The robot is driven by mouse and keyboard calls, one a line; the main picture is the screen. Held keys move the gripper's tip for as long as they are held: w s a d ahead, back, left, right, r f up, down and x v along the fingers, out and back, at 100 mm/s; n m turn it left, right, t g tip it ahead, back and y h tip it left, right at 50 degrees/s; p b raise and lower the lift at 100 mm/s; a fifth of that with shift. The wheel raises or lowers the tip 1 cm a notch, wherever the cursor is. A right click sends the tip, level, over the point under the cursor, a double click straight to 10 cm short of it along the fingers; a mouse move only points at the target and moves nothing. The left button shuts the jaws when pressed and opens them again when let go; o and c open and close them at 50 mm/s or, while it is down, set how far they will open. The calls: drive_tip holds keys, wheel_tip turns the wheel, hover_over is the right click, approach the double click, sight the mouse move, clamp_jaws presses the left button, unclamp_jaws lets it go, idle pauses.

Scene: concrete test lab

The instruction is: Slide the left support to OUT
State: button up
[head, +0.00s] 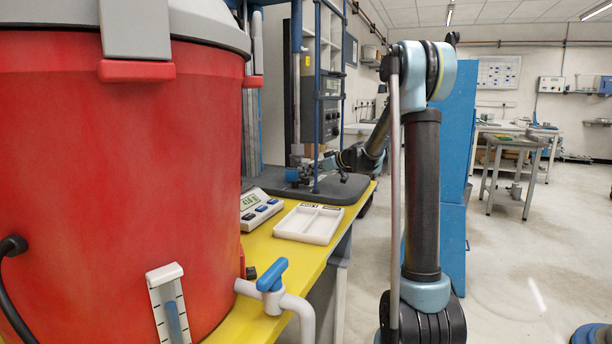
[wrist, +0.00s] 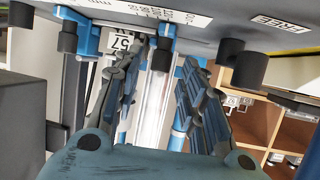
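In the head view my arm reaches to the test machine (head: 318,100), and my gripper (head: 332,163) is small and low beside its blue parts. In the wrist view my gripper (wrist: 165,58) is open, its two dark fingers apart. A black knob on a blue support (wrist: 165,30) shows between the fingertips; I cannot tell whether they touch it. Another blue support (wrist: 88,40) with black knobs is to the left, near a white tag reading 57 (wrist: 123,42). I cannot tell which is the left support.
A large red tank (head: 120,180) with a blue-handled tap (head: 272,275) fills the left of the head view. A white tray (head: 309,224) and a digital display unit (head: 258,208) sit on the yellow bench (head: 258,246). Open floor lies to the right.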

sight(297, 175)
drive_tip(key=shift+x, duration=1.15)
drive_tip(key=shift+c, duration=0.6)
clamp_jaws()
drive_tip(key=shift+s+a, duration=0.25)
drive_tip(key=shift+s, duration=0.6)
drive_tip(key=shift+o, duration=0.6)
unclamp_jaws()
